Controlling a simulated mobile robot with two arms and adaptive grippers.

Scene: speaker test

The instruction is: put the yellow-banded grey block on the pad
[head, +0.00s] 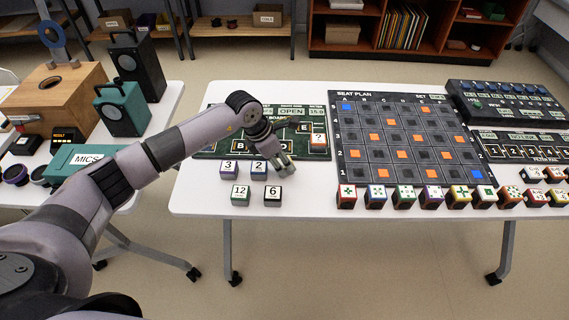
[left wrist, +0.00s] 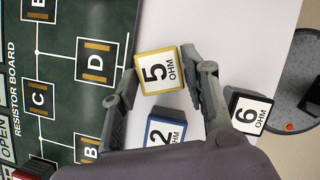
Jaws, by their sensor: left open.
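The yellow-banded grey block (left wrist: 158,71), marked 5 OHM, shows in the left wrist view between the two fingers of my left gripper (left wrist: 168,72). The fingers are open, with a gap at the block's right side; contact on the left is unclear. In the head view my left gripper (head: 283,162) hides this block at the front edge of the green resistor board (head: 207,150). The board carries lettered pads, with pad D (left wrist: 97,62) and pad C (left wrist: 40,97) clear in the wrist view. Which pad is meant is not shown. My right gripper is out of view.
A blue-banded block marked 2 (left wrist: 163,130) lies close by, and block 6 (left wrist: 250,113) stands right of the right finger. Blocks 3 (head: 229,171) and 12 (head: 240,195) stand nearby. The seat plan board (head: 362,97) lies to the right. The table's front edge is close.

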